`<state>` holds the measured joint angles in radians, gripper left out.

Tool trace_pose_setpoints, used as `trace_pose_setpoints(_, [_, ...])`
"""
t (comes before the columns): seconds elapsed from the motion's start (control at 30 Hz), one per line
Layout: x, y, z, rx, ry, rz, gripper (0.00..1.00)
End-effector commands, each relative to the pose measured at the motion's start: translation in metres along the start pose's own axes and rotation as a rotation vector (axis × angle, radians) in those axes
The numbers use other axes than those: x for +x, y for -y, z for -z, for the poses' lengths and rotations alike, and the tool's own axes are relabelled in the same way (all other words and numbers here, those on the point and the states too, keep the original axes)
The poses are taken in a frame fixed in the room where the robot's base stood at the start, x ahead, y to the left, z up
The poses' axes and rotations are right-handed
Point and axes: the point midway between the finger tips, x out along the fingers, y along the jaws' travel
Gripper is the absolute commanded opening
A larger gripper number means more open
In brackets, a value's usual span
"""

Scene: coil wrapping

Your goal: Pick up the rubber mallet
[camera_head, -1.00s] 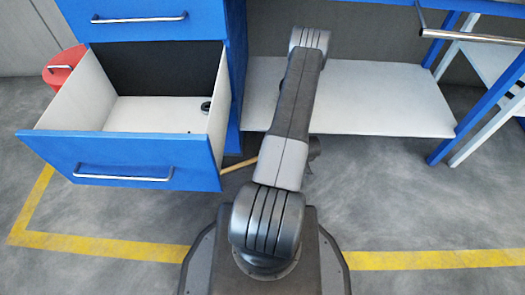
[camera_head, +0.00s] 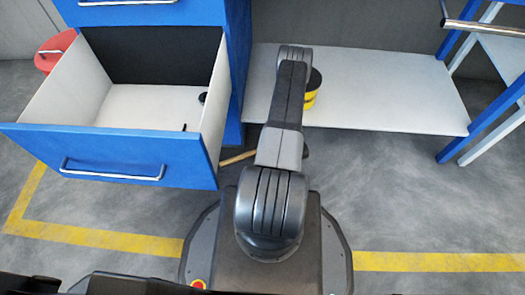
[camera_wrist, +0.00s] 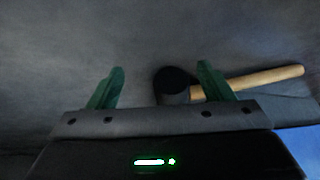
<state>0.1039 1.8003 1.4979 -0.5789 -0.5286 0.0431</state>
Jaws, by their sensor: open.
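The rubber mallet has a wooden handle (camera_head: 238,158) that shows in the head view on the floor between the open drawer and my arm; my arm covers much of the rest. In the wrist view its black head (camera_wrist: 173,84) lies between the two green fingers of my gripper (camera_wrist: 160,82), nearer the right finger. The wooden handle (camera_wrist: 265,78) runs out to the right, past the right finger. My gripper is open and holds nothing. I cannot tell how far the fingers are above the floor. In the head view the gripper is hidden behind my arm.
An open blue drawer (camera_head: 110,156) juts out at the left, with small dark items inside. A low white shelf (camera_head: 390,108) lies beyond my arm and carries a yellow and black object (camera_head: 312,90). A red bin (camera_head: 57,47) stands far left. The floor at right is clear.

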Motion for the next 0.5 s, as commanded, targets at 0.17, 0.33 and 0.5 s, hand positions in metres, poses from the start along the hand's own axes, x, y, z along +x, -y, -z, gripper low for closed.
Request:
trace_pose_setpoints(0.17, [0.006, 0.003, 0.011, -0.001, 0.000, 0.000, 0.74])
trace_pose_setpoints(0.33, [0.016, 0.008, 0.032, -0.005, -0.002, 0.000, 0.74])
trace_pose_setpoints(0.5, [0.036, 0.013, 0.048, -0.001, 0.002, 0.001, 0.74])
